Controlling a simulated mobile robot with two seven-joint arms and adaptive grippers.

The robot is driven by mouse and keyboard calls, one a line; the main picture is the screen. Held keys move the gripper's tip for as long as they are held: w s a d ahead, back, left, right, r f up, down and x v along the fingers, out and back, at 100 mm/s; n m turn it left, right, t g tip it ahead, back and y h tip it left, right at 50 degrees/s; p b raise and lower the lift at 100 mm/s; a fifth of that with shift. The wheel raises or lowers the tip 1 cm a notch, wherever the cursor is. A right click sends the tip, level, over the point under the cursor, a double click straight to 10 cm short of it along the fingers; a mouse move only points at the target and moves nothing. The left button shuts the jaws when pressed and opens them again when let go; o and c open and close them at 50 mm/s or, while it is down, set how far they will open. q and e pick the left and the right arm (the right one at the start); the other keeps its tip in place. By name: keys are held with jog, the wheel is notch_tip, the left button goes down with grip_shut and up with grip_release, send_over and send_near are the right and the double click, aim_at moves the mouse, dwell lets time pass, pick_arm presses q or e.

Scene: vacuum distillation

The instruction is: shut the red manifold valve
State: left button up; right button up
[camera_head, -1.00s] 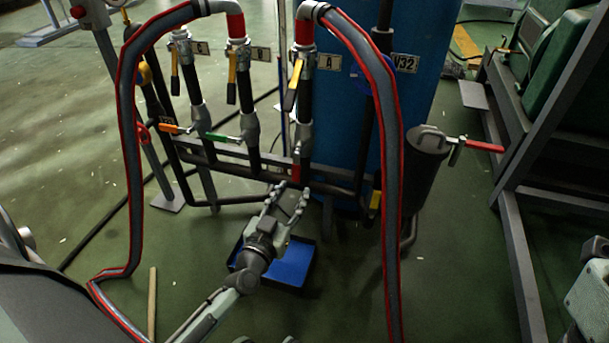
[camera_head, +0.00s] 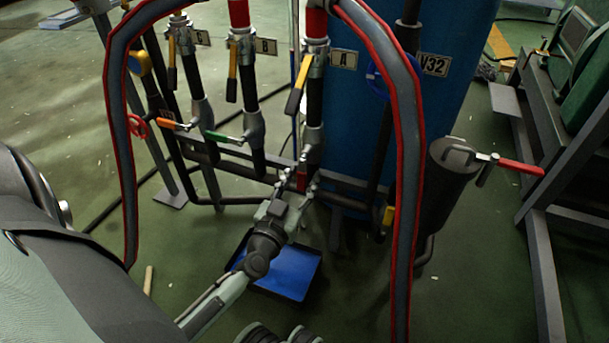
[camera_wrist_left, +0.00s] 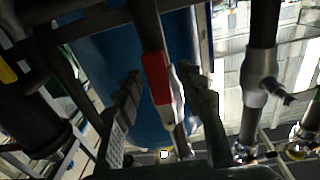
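The red valve handle (camera_head: 302,178) hangs at the lower end of the pipe labelled A, in front of the blue tank; it looks small here. In the left wrist view the red handle (camera_wrist_left: 157,78) shows large and runs lengthwise between the fingers. My left gripper (camera_head: 298,186) reaches up to it from below. In the left wrist view its two fingers (camera_wrist_left: 161,82) are apart, one on each side of the handle, with gaps visible. Whether a fingertip touches it I cannot tell. My right gripper is not in view.
Yellow (camera_head: 297,101), orange (camera_head: 168,124) and green (camera_head: 222,137) handles sit on the neighbouring pipes. A hose with red edges (camera_head: 408,200) hangs on the right. Another red handle (camera_head: 520,167) is on the dark vessel. A blue tray (camera_head: 285,272) lies on the floor below.

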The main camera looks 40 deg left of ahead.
pick_arm(q)
grip_shut()
jog(key=shift+r, duration=0.1)
dwell(0.4)
